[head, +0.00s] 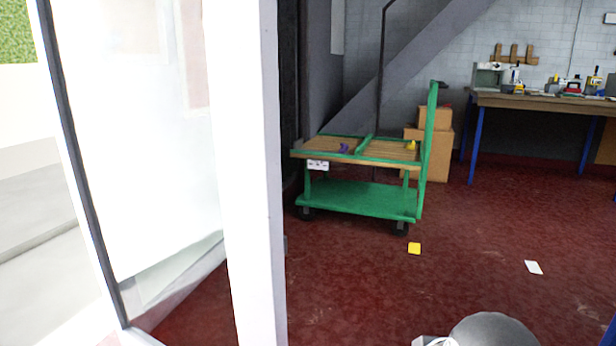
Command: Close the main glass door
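A tall glass door (150,140) fills the left of the head view. Its pane is bright and hazy, with a dark edge strip on its left side. A thick white upright (245,170) stands directly to its right; I cannot tell whether it is part of the door or its frame. The door stands at an angle, with pale ground outside showing to its left. No handle can be made out. My gripper is not in view; a rounded grey part at the bottom right looks like my own arm.
A green cart (360,195) with wooden top panels stands on the red floor (350,290). Cardboard boxes (435,150) stand behind it. A workbench (540,101) with tools is at the back right. A yellow card (414,248) and a white card (533,267) lie on open floor.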

